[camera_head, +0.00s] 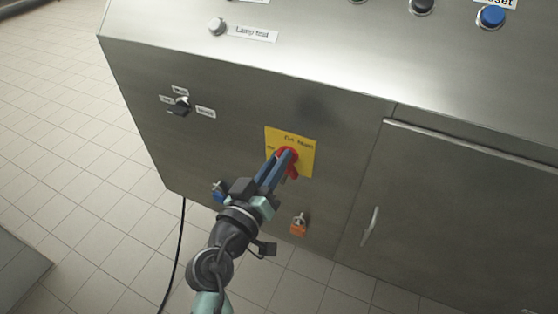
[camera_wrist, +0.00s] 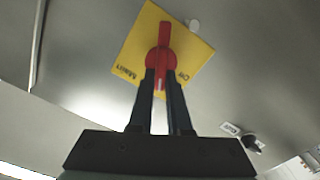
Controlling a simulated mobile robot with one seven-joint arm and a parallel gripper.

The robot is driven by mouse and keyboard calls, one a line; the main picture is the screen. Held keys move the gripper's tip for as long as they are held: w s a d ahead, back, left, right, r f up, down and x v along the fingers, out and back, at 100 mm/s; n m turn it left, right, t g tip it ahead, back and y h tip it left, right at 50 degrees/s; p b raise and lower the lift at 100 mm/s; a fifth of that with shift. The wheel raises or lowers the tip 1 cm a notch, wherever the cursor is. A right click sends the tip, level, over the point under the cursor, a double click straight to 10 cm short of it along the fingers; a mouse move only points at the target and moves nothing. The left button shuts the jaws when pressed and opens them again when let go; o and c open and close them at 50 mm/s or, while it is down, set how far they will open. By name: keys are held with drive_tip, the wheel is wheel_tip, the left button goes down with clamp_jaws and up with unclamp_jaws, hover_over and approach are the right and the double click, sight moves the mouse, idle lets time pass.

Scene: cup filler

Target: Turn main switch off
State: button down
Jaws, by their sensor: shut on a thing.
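The main switch is a red rotary handle (camera_head: 289,155) on a yellow square plate (camera_head: 303,142) on the front of the steel cabinet. In the wrist view the red handle (camera_wrist: 165,38) stands near the middle of the yellow plate (camera_wrist: 136,50), which looks turned in that picture. My gripper (camera_head: 280,161) reaches the handle from the lower left. In the wrist view its two dark fingers (camera_wrist: 161,78) are shut on the lower part of the red handle, one on each side. The fingers hide part of the handle and plate.
A black selector knob (camera_head: 181,105) with labels sits to the upper left on the cabinet (camera_head: 235,100). A blue valve (camera_head: 218,192) and an orange valve (camera_head: 298,226) are below the plate. A door handle (camera_head: 370,226) is at right. A blue button (camera_head: 491,16) is on the top panel.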

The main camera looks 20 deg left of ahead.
drive_tip(key=n+p, duration=0.1)
drive_tip(key=n, duration=0.7)
drive_tip(key=f+n+p, duration=0.1)
drive_tip(key=n, duration=0.3)
drive_tip(key=shift+a+f+p, duration=0.1)
drive_tip(key=shift+a+p, duration=0.2)
drive_tip(key=shift+a, duration=0.05)
drive_tip(key=shift+n, duration=0.3)
drive_tip(key=c, duration=0.9)
unclamp_jaws()
drive_tip(key=shift+o, duration=0.2)
drive_tip(key=shift+s, duration=0.1)
drive_tip(key=s, duration=1.3)
drive_tip(key=shift+a+b, duration=0.2)
drive_tip(key=shift+b, duration=0.15)
